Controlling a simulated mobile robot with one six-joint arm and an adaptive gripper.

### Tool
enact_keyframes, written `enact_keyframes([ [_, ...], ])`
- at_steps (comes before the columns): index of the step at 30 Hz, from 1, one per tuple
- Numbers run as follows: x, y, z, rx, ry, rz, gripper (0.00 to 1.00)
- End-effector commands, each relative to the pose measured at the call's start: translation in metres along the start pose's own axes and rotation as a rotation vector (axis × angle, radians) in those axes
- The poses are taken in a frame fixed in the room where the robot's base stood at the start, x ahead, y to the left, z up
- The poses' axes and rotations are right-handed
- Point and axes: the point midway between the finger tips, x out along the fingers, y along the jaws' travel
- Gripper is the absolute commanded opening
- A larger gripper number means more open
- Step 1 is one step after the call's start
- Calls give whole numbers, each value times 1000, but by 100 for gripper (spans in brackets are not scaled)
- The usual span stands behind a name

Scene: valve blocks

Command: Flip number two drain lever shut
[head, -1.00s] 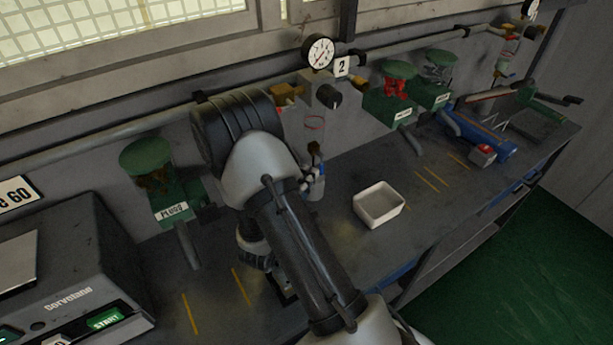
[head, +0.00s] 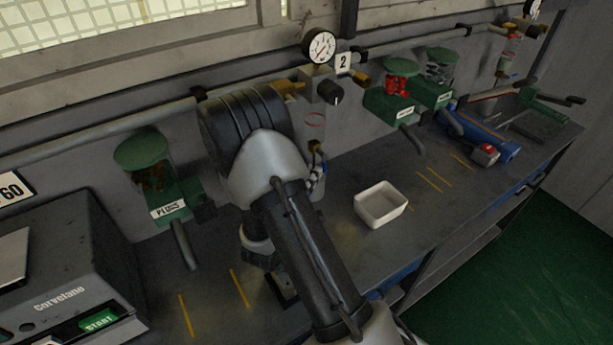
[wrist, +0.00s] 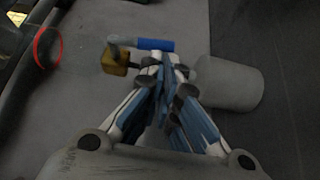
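The number 2 plate (head: 343,63) is on the wall unit beside a round gauge. In the wrist view the brass drain (wrist: 115,63) carries a blue-sleeved lever (wrist: 155,44), which points right, away from the red-ringed bowl. My gripper (wrist: 166,66) has its blue and white fingers drawn together, tips close below the lever; contact cannot be told. In the head view my arm partly hides this area.
A grey cup (wrist: 228,83) stands right of the fingertips. A white tray (head: 381,205) sits on the bench. Green valve blocks (head: 175,205) stand to the left, and others (head: 390,105) to the right. A grey machine (head: 60,265) is at lower left.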

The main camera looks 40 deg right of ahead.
Motion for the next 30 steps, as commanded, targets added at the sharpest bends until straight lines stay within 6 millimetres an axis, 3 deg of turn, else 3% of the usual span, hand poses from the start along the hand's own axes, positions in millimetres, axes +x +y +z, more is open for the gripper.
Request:
enact_keyframes([
  [8, 8, -9, 8, 0, -6, -4, 0],
  [30, 14, -8, 10, -1, -3, -3, 0],
])
